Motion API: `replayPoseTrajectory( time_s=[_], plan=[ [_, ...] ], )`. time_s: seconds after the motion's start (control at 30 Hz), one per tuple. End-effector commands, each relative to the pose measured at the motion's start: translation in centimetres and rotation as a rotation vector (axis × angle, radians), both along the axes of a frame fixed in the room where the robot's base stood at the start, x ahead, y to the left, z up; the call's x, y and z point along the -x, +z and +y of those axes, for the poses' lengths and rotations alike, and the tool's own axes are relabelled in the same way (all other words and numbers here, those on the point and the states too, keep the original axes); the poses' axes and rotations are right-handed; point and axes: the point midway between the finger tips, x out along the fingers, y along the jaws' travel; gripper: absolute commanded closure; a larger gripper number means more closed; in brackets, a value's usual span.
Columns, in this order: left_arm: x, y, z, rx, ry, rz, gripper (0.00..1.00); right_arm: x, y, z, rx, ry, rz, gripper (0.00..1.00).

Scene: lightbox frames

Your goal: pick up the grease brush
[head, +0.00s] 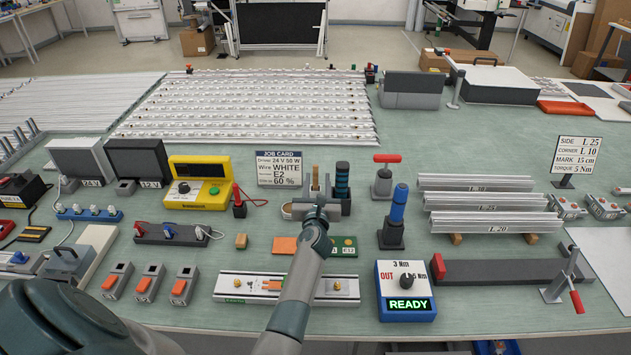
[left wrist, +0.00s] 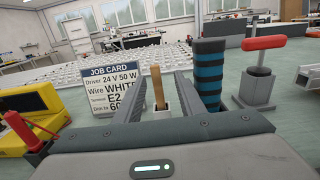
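The grease brush (head: 315,176) appears as an upright wooden handle behind my left gripper in the head view. In the left wrist view its handle (left wrist: 157,88) stands between the two fingers, nearer the left one. Its lower end is hidden. My left gripper (head: 317,193) points away from me across the table, and its fingers (left wrist: 168,95) are apart, with a gap visible beside the handle. I cannot tell whether either finger touches the handle. My right gripper is not in view.
A job card (head: 279,169) stands left of the brush. A blue-banded black tool (head: 342,180) stands close on the right, with a red-handled tool (head: 385,176) beyond it. A torque box (head: 406,291) and a metal profile (head: 250,287) lie nearer.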

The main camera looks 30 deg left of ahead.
Motion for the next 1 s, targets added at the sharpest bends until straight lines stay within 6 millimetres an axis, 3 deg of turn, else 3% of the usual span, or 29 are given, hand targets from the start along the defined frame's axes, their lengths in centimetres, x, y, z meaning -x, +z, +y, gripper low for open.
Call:
replayPoseTrajectory(
  time_s=[0.57, 1.0],
  plan=[
    [-1.0, 0.0, 0.8, -0.001, 0.000, -0.001, 0.64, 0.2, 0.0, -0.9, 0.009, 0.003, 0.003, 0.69],
    [-4.6, -0.2, 3.7, 0.000, 0.000, 0.000, 0.64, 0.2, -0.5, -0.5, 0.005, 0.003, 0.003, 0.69]
  ],
)
